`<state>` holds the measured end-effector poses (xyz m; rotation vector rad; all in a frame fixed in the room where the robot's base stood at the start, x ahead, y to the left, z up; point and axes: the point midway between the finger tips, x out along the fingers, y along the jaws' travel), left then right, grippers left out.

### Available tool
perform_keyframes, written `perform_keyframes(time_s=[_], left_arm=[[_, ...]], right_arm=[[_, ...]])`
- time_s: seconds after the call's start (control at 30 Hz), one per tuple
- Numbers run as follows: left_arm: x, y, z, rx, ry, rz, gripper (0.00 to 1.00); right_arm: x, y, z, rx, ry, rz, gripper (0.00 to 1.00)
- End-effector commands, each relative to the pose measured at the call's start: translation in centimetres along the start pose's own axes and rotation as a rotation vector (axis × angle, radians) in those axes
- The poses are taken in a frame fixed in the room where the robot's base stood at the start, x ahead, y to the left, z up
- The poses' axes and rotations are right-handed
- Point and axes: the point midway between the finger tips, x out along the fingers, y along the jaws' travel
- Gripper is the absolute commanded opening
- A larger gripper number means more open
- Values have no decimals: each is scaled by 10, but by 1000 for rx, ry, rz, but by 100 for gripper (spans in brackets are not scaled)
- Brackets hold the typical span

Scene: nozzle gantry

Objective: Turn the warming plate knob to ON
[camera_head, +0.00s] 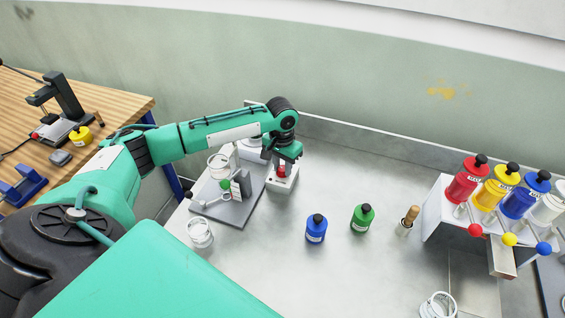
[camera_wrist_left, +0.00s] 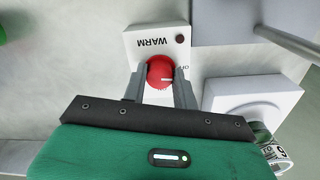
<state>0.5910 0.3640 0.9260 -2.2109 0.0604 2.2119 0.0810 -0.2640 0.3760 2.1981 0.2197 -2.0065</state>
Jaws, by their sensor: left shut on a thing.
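The red warming plate knob (camera_wrist_left: 160,70) sits on a white box marked WARM (camera_wrist_left: 153,42), which shows upside down in the left wrist view. A pale mark on the knob points right, toward partly covered lettering that looks like OFF. A small dark red lamp (camera_wrist_left: 180,40) on the box looks unlit. My left gripper (camera_wrist_left: 160,77) is shut on the knob, one finger on each side. In the head view the knob (camera_head: 281,172) shows beneath my left gripper (camera_head: 283,162), on the white box (camera_head: 284,186). My right gripper is not in view.
A grey stand (camera_head: 226,212) and clear jars are left of the box. A blue bottle (camera_head: 316,229) and a green bottle (camera_head: 362,217) stand to its right. A white rack (camera_head: 436,212) with several coloured bottles is at far right. The steel table between is mostly clear.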

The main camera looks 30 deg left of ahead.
Motion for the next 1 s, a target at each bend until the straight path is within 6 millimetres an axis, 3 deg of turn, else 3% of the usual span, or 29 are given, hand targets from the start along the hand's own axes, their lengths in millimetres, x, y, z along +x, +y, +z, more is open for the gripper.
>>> perform_keyframes(time_s=[0.03,0.4,1.0], left_arm=[[-5,0,0,30,-3,1,6],[-5,0,0,362,-8,2,6],[-3,0,-2,934,-15,1,6]], right_arm=[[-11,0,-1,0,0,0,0],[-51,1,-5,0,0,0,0],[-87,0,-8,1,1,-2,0]])
